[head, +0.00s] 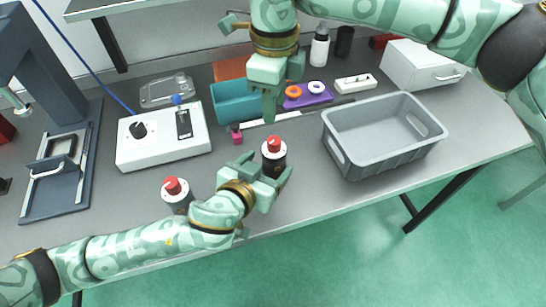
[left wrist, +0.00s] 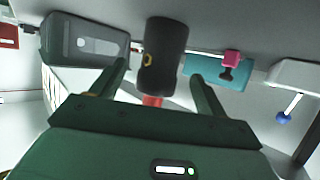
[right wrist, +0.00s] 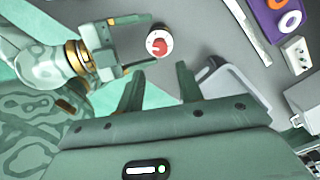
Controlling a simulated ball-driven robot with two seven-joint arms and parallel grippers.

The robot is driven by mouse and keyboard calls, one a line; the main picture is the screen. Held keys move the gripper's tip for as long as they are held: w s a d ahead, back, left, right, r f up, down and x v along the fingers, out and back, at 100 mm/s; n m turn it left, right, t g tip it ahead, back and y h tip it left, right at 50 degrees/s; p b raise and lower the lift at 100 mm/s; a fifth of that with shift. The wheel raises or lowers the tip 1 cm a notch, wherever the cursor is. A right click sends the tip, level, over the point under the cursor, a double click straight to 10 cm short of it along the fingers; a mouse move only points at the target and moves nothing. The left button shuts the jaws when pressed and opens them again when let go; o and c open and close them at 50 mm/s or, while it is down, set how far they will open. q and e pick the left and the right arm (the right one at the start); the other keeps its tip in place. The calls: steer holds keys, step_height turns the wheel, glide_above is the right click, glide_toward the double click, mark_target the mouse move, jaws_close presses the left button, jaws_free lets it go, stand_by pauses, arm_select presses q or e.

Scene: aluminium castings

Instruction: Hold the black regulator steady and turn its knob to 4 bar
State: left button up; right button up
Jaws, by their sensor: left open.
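A black regulator (head: 273,158) with a red knob (head: 274,143) stands upright on the bench. My left gripper (head: 268,174) is open around its near side, and the left wrist view shows the black body (left wrist: 165,62) between the fingers with gaps at both sides. My right gripper (head: 269,103) points down, above and behind the regulator. In the right wrist view its fingers (right wrist: 158,90) are apart and empty. The red knob (right wrist: 158,46) shows there from above, with a pale pointer and a white ring; the scale is too small to read.
A second red-knobbed regulator (head: 176,194) stands left, close to my left arm. A grey crate (head: 352,160) stands right. A white control box (head: 160,150), teal bin (head: 228,108), small pink part (head: 237,138) and purple holder (head: 308,100) lie behind.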

mark_target(268, 164)
arm_select(q)
steer(key=shift+x, duration=2.15)
